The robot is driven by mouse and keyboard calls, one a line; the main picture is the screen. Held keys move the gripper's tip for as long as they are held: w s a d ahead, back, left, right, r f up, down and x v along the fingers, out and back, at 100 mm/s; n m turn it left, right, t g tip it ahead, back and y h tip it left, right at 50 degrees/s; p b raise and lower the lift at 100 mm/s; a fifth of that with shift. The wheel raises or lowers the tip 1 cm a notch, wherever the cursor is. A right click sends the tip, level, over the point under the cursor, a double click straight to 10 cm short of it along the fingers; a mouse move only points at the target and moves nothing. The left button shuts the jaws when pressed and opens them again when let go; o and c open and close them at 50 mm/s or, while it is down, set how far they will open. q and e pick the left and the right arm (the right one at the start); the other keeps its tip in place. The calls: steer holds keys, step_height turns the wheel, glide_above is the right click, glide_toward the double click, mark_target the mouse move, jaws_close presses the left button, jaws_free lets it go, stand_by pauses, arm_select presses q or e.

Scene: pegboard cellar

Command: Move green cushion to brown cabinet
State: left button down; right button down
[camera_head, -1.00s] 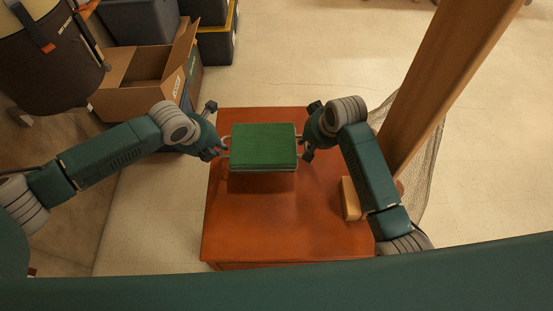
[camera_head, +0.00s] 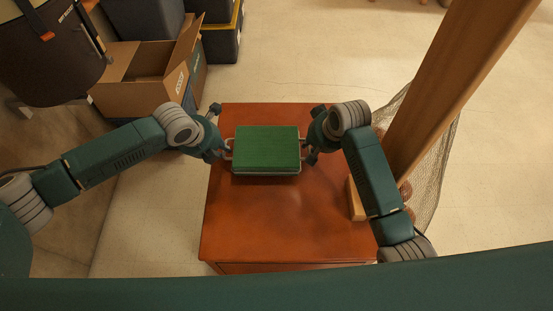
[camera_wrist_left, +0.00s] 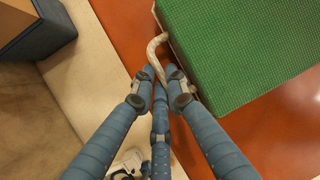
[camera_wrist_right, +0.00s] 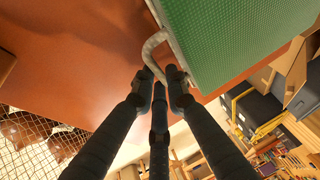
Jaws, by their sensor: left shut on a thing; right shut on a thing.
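The green cushion (camera_head: 266,148) is a flat ribbed block with a pale loop handle on its left and right sides. It is level over the far half of the brown cabinet's top (camera_head: 280,225); I cannot tell whether it touches the surface. My left gripper (camera_head: 226,152) is shut on the left handle, shown close in the left wrist view (camera_wrist_left: 156,55). My right gripper (camera_head: 309,152) is shut on the right handle, shown close in the right wrist view (camera_wrist_right: 152,50). The cushion's underside is hidden.
An open cardboard box (camera_head: 140,85) and dark bins (camera_head: 222,40) stand at the back left. A thick wooden post (camera_head: 450,90) and a net (camera_head: 430,150) are close on the right. The near half of the cabinet top is clear.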

arm_select(q)
steer(key=shift+a+f+b, duration=0.15)
steer(key=shift+f+b, duration=0.15)
steer(key=shift+f, duration=0.25)
arm_select(e)
steer(key=shift+d+f, duration=0.15)
steer(key=shift+f, duration=0.4)
arm_select(q)
steer(key=c, duration=1.7)
jaws_free()
steer(key=shift+c, duration=0.2)
arm_select(e)
steer(key=c, duration=1.7)
jaws_free()
steer(key=shift+r, duration=0.1)
steer(key=shift+c, duration=0.2)
arm_select(q)
steer(key=shift+r, duration=0.1)
arm_select(e)
steer(key=shift+a, duration=0.2)
steer(key=shift+r, duration=0.1)
arm_select(q)
steer(key=v, duration=0.8)
arm_select(e)
steer(key=v, duration=1.2)
